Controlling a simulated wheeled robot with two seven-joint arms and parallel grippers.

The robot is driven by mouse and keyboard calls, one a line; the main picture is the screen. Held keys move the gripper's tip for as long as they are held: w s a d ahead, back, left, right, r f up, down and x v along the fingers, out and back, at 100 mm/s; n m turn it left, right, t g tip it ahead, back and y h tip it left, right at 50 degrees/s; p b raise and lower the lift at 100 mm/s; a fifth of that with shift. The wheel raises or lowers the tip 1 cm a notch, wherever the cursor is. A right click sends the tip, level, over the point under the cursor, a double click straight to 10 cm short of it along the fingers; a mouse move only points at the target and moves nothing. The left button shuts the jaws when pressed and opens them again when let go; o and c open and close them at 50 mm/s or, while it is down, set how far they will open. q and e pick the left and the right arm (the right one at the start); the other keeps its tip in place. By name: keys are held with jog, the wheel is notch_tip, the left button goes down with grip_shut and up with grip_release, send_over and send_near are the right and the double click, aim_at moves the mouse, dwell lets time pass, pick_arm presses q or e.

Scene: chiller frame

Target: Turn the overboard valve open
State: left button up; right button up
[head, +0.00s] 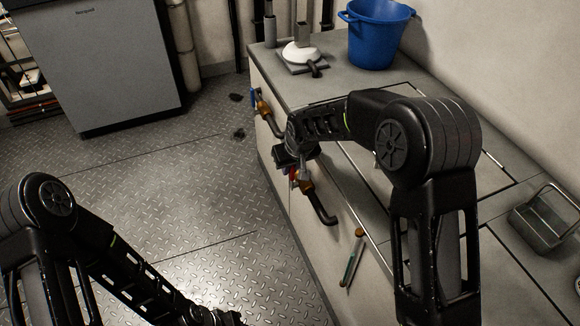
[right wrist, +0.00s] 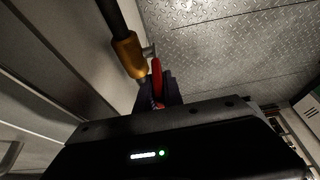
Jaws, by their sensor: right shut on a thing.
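Two brass valves on dark pipes sit along the front face of the grey counter. The nearer valve (head: 305,184) has a red handle (head: 292,174); the farther valve (head: 263,107) has a blue handle (head: 254,97). I cannot read which one is named overboard. My right gripper (head: 294,168) is at the nearer valve and shut on its red handle. In the right wrist view the red handle (right wrist: 157,76) rises from between the dark fingers (right wrist: 157,103), beside the brass body (right wrist: 128,55). The fingers partly hide the handle. My left arm reaches the bottom edge; its gripper (head: 228,319) is mostly cut off.
The counter (head: 335,88) carries a blue bucket (head: 374,35), a white-based fitting (head: 299,54) and a grey metal caddy (head: 545,220). A thin tool with a brown end (head: 355,258) is by the front edge. A grey cabinet (head: 100,65) stands at the back left. The diamond-plate floor (head: 160,190) is mostly clear.

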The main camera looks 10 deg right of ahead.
aim_at(293, 178)
grip_shut()
pick_arm(q)
jog(key=shift+f, duration=0.1)
dwell(0.9)
